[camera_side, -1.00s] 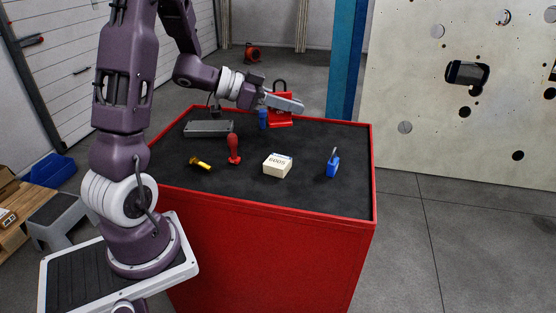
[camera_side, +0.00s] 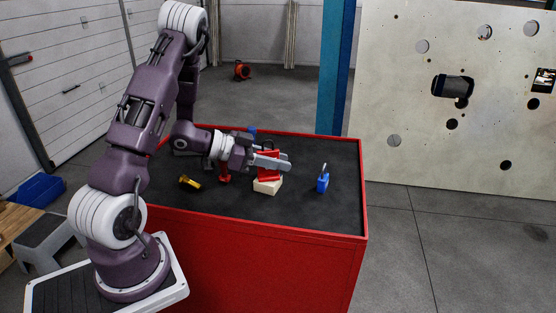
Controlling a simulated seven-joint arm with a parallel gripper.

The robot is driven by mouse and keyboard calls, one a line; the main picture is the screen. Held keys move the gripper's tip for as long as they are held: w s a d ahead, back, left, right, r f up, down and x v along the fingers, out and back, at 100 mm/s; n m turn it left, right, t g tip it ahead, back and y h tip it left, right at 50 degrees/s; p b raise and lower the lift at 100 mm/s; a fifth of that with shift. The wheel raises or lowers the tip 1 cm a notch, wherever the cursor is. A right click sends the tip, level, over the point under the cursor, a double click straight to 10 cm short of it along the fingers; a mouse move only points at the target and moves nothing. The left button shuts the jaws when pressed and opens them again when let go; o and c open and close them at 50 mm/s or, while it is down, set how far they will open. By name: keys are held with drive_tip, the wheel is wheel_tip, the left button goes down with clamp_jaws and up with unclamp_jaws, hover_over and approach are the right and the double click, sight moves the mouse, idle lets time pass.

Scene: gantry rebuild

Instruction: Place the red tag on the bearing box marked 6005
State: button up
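My gripper (camera_side: 284,163) is over the middle of the table, its fingers pointing right. It appears shut on the red tag (camera_side: 269,173), which is upright with a dark loop at its top and is partly hidden by the fingers. The cream bearing box (camera_side: 267,187) is directly below the tag. The tag's lower edge overlaps the box in this view; I cannot tell whether they touch. The box's marking is not readable now; the earlier frame shows 6005 on it.
A blue padlock-like item (camera_side: 322,183) stands right of the box. A yellow item (camera_side: 190,182) lies to the left. A red knobbed item (camera_side: 225,176) is partly hidden by my gripper. A blue item (camera_side: 252,130) is at the back. The red-rimmed black tabletop (camera_side: 335,212) is clear at front right.

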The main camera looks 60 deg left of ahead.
drive_tip(key=shift+o, duration=0.2)
drive_tip(key=shift+r, duration=0.1)
drive_tip(key=shift+s+a+r, duration=0.1)
drive_tip(key=shift+s+r, duration=0.1)
drive_tip(key=v, duration=1.1)
drive_tip(key=w+a+r+n+g+y, duration=0.1)
drive_tip(key=w+r+n+y, duration=0.1)
drive_tip(key=w+r+y, duration=0.65)
drive_tip(key=s+d+n+g+h, duration=0.2)
drive_tip(key=s+d+g, duration=0.4)
drive_tip(key=s+d, duration=1.5)
drive_tip(key=shift+s+d+r+n+h, duration=0.15)
drive_tip(key=shift+s+r+n+h, duration=0.15)
drive_tip(key=shift+s+r+h, duration=0.2)
